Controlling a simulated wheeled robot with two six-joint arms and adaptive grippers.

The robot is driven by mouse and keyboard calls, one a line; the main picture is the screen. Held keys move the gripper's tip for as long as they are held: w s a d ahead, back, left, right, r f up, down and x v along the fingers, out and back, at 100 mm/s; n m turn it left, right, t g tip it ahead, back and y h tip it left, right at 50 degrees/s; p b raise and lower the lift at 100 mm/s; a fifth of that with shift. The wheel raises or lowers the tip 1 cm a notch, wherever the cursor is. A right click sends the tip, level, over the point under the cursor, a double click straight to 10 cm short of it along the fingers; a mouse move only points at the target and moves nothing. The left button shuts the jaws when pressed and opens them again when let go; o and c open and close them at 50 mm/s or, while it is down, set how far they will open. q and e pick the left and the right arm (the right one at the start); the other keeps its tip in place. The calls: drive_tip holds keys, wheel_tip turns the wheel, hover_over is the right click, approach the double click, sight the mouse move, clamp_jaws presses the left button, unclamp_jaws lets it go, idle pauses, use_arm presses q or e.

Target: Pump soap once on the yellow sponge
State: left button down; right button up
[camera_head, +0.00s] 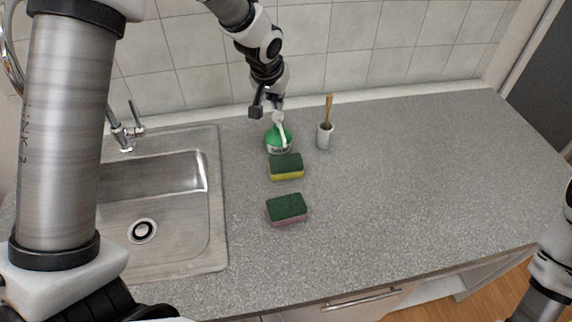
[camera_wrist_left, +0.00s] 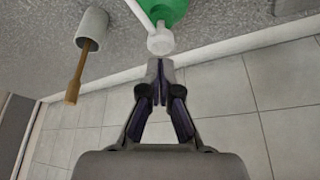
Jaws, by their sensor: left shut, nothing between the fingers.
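A green soap bottle (camera_head: 272,142) with a white pump stands upright on the counter; its nozzle points toward the sponges. The wrist view shows the bottle's green body (camera_wrist_left: 172,10) and the white pump head (camera_wrist_left: 160,41). The yellow sponge (camera_head: 286,174), with a dark green top, lies directly in front of the bottle. My left gripper (camera_head: 276,104) is shut and empty at the pump head, on the wall side. In the wrist view its fingertips (camera_wrist_left: 159,67) sit right by the pump head; I cannot tell whether they touch. My right gripper is out of view.
A pink sponge (camera_head: 289,211) with a green top lies nearer the front. A white cup (camera_head: 325,137) with a wooden-handled brush stands right of the bottle. The sink (camera_head: 213,190) and faucet (camera_head: 125,130) are at left. The counter (camera_head: 420,180) is clear at right; the tiled wall is behind.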

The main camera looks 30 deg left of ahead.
sight(278, 114)
use_arm(q)
drive_tip(key=shift+s+f, duration=0.1)
drive_tip(key=shift+f+b, duration=0.65)
drive_tip(key=shift+b, duration=0.05)
drive_tip(key=shift+f+b, duration=0.75)
drive_tip(key=shift+f, duration=0.1)
drive_tip(key=shift+r+p, duration=1.3)
drive_tip(key=shift+r, duration=0.2)
wheel_tip(278, 114, up, 6)
drive_tip(key=p, duration=0.5)
drive_tip(key=shift+r, duration=0.1)
